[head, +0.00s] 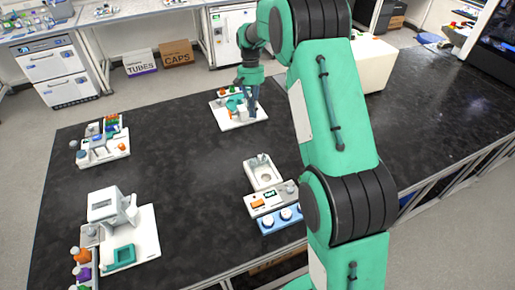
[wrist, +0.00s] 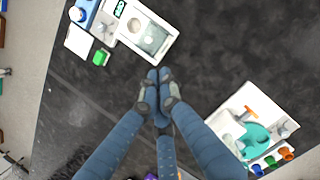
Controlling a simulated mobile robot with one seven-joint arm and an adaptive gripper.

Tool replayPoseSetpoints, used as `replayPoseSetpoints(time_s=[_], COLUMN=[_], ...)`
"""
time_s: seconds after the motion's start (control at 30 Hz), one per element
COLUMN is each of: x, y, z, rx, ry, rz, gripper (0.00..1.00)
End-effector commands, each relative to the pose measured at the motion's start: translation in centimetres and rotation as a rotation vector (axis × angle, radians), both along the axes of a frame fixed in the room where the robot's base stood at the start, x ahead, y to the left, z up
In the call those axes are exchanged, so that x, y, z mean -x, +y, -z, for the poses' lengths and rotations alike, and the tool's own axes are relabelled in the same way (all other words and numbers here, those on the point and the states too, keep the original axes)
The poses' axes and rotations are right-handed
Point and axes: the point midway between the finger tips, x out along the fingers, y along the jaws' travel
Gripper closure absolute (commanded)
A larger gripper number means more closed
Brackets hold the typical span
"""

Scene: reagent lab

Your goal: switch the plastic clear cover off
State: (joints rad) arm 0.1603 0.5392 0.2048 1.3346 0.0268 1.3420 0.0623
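I cannot make out a clear plastic cover with certainty. A white unit with a greyish, see-through-looking panel (wrist: 153,38) lies at the top of the wrist view; in the head view a white unit with a round basin (head: 263,172) stands at the table's middle front. My gripper (wrist: 160,82) has its blue fingers drawn together at the tips, with nothing seen between them. In the head view my gripper (head: 251,103) hangs over the right side of a white station with teal parts (head: 238,115). That station is at lower right in the wrist view (wrist: 228,112), apart from the fingertips.
A unit with a small display and blue base (head: 272,212) stands in front of the basin unit. A white machine on a tray (head: 112,208) is at front left. A station with coloured caps (head: 100,142) is at back left. The dark table's centre (head: 185,160) is clear.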

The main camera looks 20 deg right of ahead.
Motion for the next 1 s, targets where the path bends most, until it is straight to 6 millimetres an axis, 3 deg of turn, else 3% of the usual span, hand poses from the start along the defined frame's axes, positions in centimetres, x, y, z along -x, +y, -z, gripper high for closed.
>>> replayPoseSetpoints(time_s=[0.2, 0.4, 0.6, 1.0], x=[-1.7, -2.5, -2.8, -2.8], y=[-1.1, -1.7, -1.9, -2.0], z=[4.4, 7.0, 8.0, 8.2], rx=[-0.010, -0.016, -0.018, -0.018], ry=[0.054, 0.086, 0.098, 0.100], rz=[0.016, 0.024, 0.028, 0.028], gripper=[1.00, 1.00, 1.00, 1.00])
